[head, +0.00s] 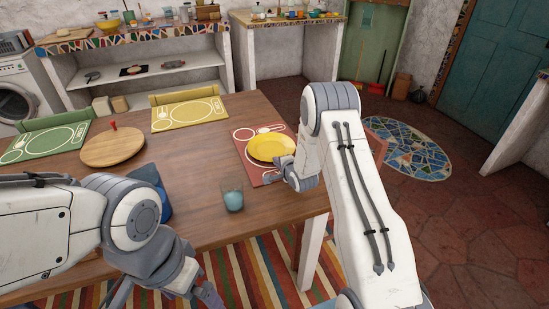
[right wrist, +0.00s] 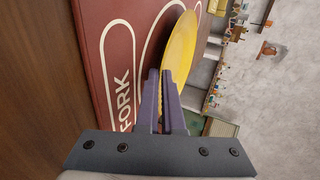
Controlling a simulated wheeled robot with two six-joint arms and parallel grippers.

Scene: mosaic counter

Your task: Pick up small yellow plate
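The small yellow plate (head: 270,147) is over a red placemat (head: 241,134) near the right end of the wooden table. My right gripper (head: 273,177) is at the plate's near edge. In the right wrist view, its two fingers (right wrist: 166,95) lie close together with the rim of the yellow plate (right wrist: 181,48) between them. The plate shows no clear lift in the head view; whether it touches the mat is hard to tell. My left gripper (head: 208,294) hangs at the bottom, away from the plate, and its opening is unclear.
A teal glass (head: 232,194) stands in front of the red placemat. A round wooden board (head: 113,147), a green placemat (head: 44,142) and a yellow placemat (head: 188,114) lie to the left. A blue object (head: 165,207) is partly hidden by my left arm.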

